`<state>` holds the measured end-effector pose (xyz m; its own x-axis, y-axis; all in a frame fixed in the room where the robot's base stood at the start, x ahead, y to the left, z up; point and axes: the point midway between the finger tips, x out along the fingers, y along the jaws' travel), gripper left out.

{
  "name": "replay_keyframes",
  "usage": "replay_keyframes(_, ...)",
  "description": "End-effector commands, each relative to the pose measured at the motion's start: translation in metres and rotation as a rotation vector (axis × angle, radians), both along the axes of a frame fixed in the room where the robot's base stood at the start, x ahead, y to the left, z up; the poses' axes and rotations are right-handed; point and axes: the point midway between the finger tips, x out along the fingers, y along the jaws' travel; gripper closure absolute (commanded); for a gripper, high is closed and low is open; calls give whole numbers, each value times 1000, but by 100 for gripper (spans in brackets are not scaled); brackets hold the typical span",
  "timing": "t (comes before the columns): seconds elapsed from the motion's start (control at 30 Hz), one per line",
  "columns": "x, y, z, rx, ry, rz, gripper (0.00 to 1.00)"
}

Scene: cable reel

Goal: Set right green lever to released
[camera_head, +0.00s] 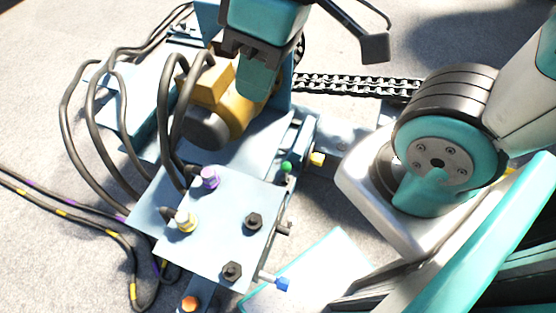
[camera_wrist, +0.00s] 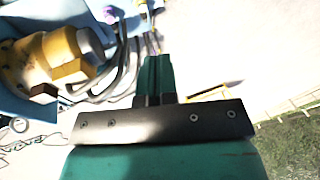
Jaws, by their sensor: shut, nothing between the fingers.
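A small green tip (camera_head: 286,166), which looks like the green lever's end, shows at the right edge of the pale blue machine in the head view. It is small, and I cannot tell its setting; no second green lever is clear. My gripper (camera_head: 257,92) is shut and empty, pointing down in front of the yellow motor, above and left of the green tip and apart from it. In the wrist view my gripper (camera_wrist: 155,62) shows its closed teal fingers near the middle. I cannot make out the green lever there.
A yellow-tipped lever (camera_head: 316,158) stands close right of the green one; a blue-tipped lever (camera_head: 281,284) is lower. A pale blue valve block (camera_head: 225,235) carries purple and yellow fittings. Black hoses (camera_head: 85,130) loop at left. A chain (camera_head: 355,86) runs behind.

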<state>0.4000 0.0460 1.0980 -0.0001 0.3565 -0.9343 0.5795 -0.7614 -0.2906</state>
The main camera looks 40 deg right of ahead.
Motion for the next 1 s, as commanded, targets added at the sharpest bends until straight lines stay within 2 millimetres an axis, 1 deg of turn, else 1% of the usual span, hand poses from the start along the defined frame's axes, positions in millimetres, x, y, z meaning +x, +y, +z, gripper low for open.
replay_keyframes(0.07, 0, 0, -1, -1, 0, -2, 100)
replay_keyframes(0.13, 5, -1, -9, -12, 5, -16, 100)
replay_keyframes(0.17, 9, -2, -15, -22, 9, -30, 100)
replay_keyframes(0.27, 31, -8, -48, -81, 32, -113, 100)
replay_keyframes(0.37, 66, -16, -98, -181, 63, -255, 100)
replay_keyframes(0.4, 82, -19, -121, -228, 73, -324, 100)
replay_keyframes(0.47, 107, -23, -156, -301, 83, -436, 100)
replay_keyframes(0.5, 122, -26, -179, -348, 87, -512, 100)
replay_keyframes(0.57, 144, -29, -212, -416, 86, -626, 100)
replay_keyframes(0.6, 158, -30, -235, -460, 83, -705, 100)
replay_keyframes(0.67, 176, -32, -269, -525, 72, -822, 100)
replay_keyframes(0.7, 188, -32, -292, -566, 60, -902, 100)
replay_keyframes(0.77, 203, -32, -325, -623, 40, -1017, 100)
replay_keyframes(0.8, 211, -31, -346, -657, 23, -1092, 100)
replay_keyframes(0.9, 227, -29, -391, -728, -25, -1262, 100)
replay_keyframes(1.0, 236, -26, -423, -773, -70, -1393, 100)
